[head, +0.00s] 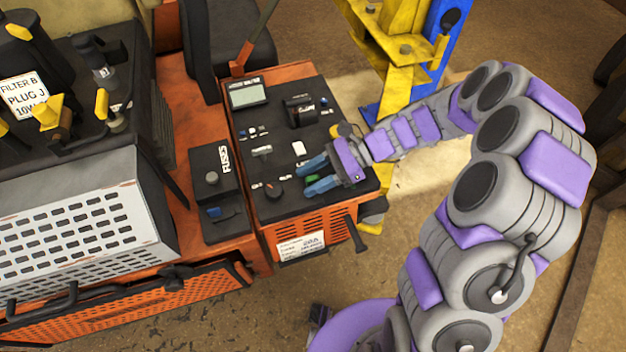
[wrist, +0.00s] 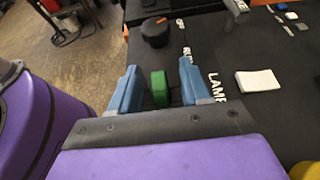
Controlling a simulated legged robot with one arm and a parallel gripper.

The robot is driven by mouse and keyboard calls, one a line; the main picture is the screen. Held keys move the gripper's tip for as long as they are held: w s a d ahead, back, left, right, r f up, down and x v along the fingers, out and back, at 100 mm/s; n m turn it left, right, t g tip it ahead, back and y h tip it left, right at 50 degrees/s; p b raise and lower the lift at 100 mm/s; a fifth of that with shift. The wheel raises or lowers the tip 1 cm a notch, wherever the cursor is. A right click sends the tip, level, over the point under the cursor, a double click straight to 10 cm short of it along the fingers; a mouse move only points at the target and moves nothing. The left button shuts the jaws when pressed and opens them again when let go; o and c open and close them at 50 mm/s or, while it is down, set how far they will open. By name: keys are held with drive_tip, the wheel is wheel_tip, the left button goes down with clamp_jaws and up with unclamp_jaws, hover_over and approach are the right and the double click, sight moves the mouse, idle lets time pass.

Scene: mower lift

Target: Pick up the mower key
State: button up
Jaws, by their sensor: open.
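My gripper (head: 309,175) is open over the front of the black control panel (head: 340,120). In the wrist view its two blue fingers (wrist: 159,72) stand on either side of a small green block (wrist: 158,90), with gaps showing. The green block also shows between the fingers in the head view (head: 313,178). I cannot tell whether this block is the mower key or a switch. A small grey handle-like piece (head: 262,150) stands farther back on the panel and also shows at the top of the wrist view (wrist: 236,7). Nothing is held.
A black round knob (wrist: 155,32) stands just beyond the fingers, by an OFF/RUN label. A white rectangle (wrist: 257,80) lies to the right. The fuse box (head: 212,185) stands left of the panel. A yellow and blue lift post (head: 405,60) rises behind my arm.

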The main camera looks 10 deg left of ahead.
clamp_jaws()
idle(0.4)
